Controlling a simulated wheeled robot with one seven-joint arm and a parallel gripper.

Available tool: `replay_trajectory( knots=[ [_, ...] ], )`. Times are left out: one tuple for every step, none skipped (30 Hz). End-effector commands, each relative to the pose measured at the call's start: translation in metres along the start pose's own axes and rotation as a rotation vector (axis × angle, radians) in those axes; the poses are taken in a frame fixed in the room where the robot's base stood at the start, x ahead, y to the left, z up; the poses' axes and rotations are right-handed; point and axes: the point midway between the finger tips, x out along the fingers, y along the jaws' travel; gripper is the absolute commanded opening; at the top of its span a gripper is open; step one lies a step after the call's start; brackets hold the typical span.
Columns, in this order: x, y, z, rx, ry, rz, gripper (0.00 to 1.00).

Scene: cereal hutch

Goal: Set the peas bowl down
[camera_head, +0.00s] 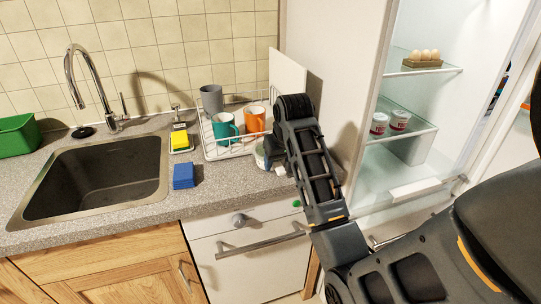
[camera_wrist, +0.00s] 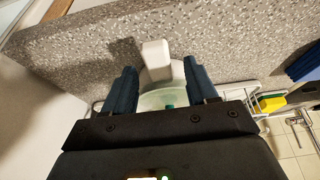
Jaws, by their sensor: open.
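The peas bowl (camera_head: 260,157) is a pale bowl at the right end of the counter, just right of the dish rack, and appears to rest on the counter. My gripper (camera_head: 274,153) is at it and hides much of it. In the wrist view, the pale green bowl (camera_wrist: 153,99) shows between the two blue fingers of my gripper (camera_wrist: 161,68), with a small green patch in it. The fingers are apart, one on each side. The bowl's near part is hidden behind the gripper body.
A white block (camera_wrist: 156,58) lies on the counter (camera_wrist: 90,45) close to the bowl. The dish rack (camera_head: 222,153) holds several cups. A blue sponge (camera_head: 183,175) and the sink (camera_head: 95,180) are left. The open fridge (camera_head: 395,180) stands right.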

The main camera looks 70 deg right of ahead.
Motion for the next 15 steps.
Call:
replay_trajectory(
  knots=[
    [0.006, 0.0, 0.0, 0.0, -0.003, 0.0, 0.57],
    [0.011, 0.0, 0.0, 0.0, -0.004, 0.0, 0.57],
    [0.015, 0.0, 0.0, 0.0, -0.002, 0.0, 0.57],
    [0.019, 0.0, 0.0, 0.0, -0.003, 0.0, 0.57],
    [0.021, 0.0, 0.0, 0.0, -0.003, 0.0, 0.57],
    [0.023, 0.0, 0.0, 0.0, -0.001, 0.0, 0.57],
    [0.024, 0.0, 0.0, 0.0, 0.0, 0.0, 0.57],
    [0.025, 0.0, 0.0, 0.0, 0.0, 0.0, 0.57],
    [0.026, 0.0, 0.0, 0.0, 0.0, 0.0, 0.57],
    [0.026, 0.0, 0.0, 0.0, 0.001, 0.0, 0.57],
    [0.026, 0.0, 0.0, 0.0, 0.001, 0.0, 0.57],
    [0.026, 0.0, 0.0, 0.0, 0.001, 0.0, 0.57],
    [0.026, 0.0, 0.0, 0.0, 0.001, 0.0, 0.57],
    [0.026, 0.0, 0.0, 0.0, 0.001, 0.0, 0.57],
    [0.026, 0.0, 0.0, 0.0, 0.001, 0.0, 0.54]
  ],
)
